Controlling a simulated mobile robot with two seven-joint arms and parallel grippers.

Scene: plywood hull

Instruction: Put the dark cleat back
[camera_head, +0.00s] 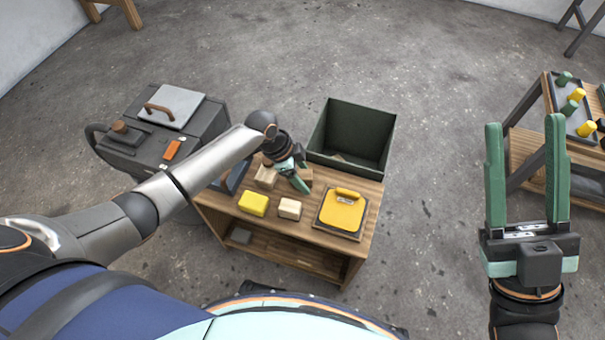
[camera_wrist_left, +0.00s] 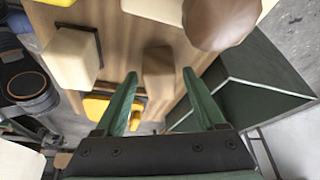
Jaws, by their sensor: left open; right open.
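A brown block (camera_head: 306,176), darker than the pale blocks and seemingly the dark cleat, lies on the wooden bench top (camera_head: 325,252). In the left wrist view the brown block (camera_wrist_left: 158,73) shows beyond my open fingertips, roughly between them. My left gripper (camera_head: 300,180) is open and empty, just above the bench beside this block and partly covering it in the head view. The left wrist view shows its two green fingers (camera_wrist_left: 160,90). My right gripper (camera_head: 525,135) is open and empty, far right of the bench.
Pale blocks (camera_head: 289,208), a yellow block (camera_head: 253,204) and a yellow-topped board (camera_head: 342,212) lie on the bench. A dark green bin (camera_head: 352,132) stands behind it. A rounded brown thing (camera_wrist_left: 220,20) is close to my left fingers. A grey machine (camera_head: 160,140) stands left.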

